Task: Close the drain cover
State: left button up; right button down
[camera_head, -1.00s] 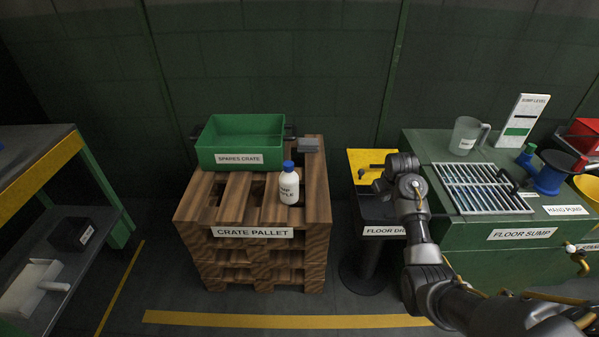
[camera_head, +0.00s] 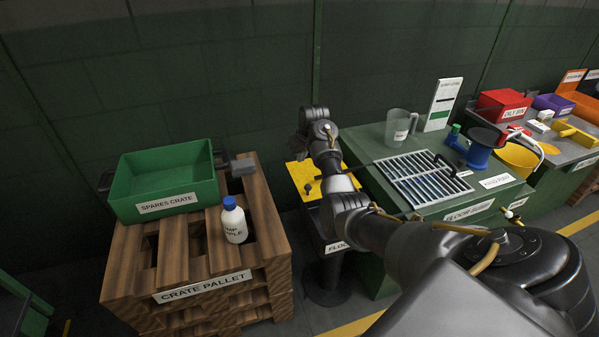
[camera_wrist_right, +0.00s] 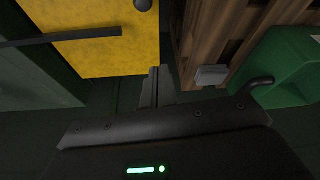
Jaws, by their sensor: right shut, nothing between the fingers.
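The drain cover is a yellow plate (camera_head: 299,178) on the dark floor drain stand (camera_head: 322,232). It has a dark knob and looks raised at the back, though my right arm hides part of it. In the right wrist view the yellow plate (camera_wrist_right: 110,50) fills the upper left, with a dark bar across it and a knob at its top. My right gripper (camera_wrist_right: 153,86) is shut and empty, its fingertips just beyond the plate's lower right corner, with no contact visible. In the head view the gripper end (camera_head: 310,125) is above and behind the cover. My left gripper is out of view.
A wooden pallet (camera_head: 172,262) with a green crate (camera_head: 165,180) and white bottle (camera_head: 234,222) stands left of the drain. A green sump (camera_head: 372,152) with a grate (camera_head: 428,178) and a clear jug (camera_head: 398,128) stands right. The dark wall is close behind.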

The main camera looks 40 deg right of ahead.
jog(key=b, duration=0.3)
send_over(300, 186)
notch_tip(300, 186, down, 9)
jog(key=shift+w+d+f, duration=0.1)
jog(key=shift+w+d, duration=0.05)
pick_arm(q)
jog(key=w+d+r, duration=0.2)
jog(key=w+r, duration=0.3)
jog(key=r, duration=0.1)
pick_arm(e)
jog(key=shift+f+p, duration=0.1)
jog(key=shift+p, duration=0.25)
jog(key=shift+s+a+f+p, duration=0.15)
jog(key=shift+s+p, duration=0.25)
jog(key=shift+s, duration=0.55)
jog(key=shift+s+a+f+p, duration=0.15)
jog(key=shift+s+p, duration=0.2)
jog(key=shift+s, duration=0.6)
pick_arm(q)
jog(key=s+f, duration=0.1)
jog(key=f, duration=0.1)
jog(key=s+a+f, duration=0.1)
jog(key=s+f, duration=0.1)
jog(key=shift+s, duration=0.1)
